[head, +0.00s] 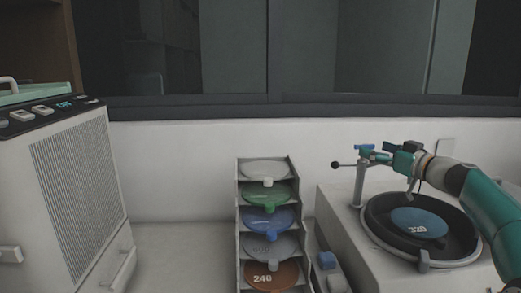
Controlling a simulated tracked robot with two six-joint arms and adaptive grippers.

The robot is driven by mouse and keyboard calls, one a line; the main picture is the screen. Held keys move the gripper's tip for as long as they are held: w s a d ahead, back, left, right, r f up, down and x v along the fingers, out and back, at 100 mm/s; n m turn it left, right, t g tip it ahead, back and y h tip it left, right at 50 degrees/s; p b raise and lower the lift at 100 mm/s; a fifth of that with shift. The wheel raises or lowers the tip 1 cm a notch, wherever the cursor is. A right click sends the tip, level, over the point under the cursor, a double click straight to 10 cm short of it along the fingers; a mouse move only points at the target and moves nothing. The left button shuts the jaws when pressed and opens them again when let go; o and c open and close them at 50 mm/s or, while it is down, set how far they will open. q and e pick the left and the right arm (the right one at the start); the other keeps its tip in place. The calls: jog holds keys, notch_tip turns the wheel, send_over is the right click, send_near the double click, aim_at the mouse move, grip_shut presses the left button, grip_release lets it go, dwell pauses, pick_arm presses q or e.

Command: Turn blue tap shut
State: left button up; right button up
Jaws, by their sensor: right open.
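The blue tap (364,147) sits at the top of a slim grey post at the back left of the polishing machine. My right gripper (380,153) comes in from the right over the machine, its fingers pointing left at the tap. It is open and its tips are at or very close to the tap's right side. The view is too small to tell whether they touch or straddle the tap. My left gripper is out of view.
The grey post (360,185) has a side arm with a black knob (336,165). The machine's dark bowl holds a blue disc marked 320 (418,222) under my right arm. A rack (240,222) of coloured discs stands left of it. A white cabinet (75,190) stands at far left.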

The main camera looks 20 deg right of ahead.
jog(key=s+d+b, duration=0.1)
jog(key=s+b, duration=0.4)
jog(key=s, duration=0.8)
jog(key=w+a+m+p, duration=0.3)
jog(key=w+a+p, duration=0.1)
jog(key=w+a, duration=0.4)
jog(key=w+a+m+p, duration=0.4)
jog(key=w+a, duration=0.5)
jog(key=w, duration=0.4)
jog(key=w+a+f+m+g+h+p, duration=0.1)
jog(key=w+a+m+p, duration=0.3)
jog(key=w+a, duration=0.4)
jog(key=shift+w+a+p, duration=0.15)
jog(key=shift+w+p, duration=0.15)
jog(key=shift+w, duration=0.6)
jog(key=shift+w+a+p, duration=0.1)
jog(key=shift+w+p, duration=0.15)
jog(key=shift+w, duration=0.6)
jog(key=m+h, duration=0.1)
jog(key=w+m, duration=0.1)
jog(key=m, duration=0.1)
jog(key=m+h, duration=0.1)
jog(key=shift+w+f+m+h+p, duration=0.2)
jog(key=shift+f+m+h+p, duration=0.1)
jog(key=shift+f+p, duration=0.05)
jog(key=shift+f, duration=0.1)
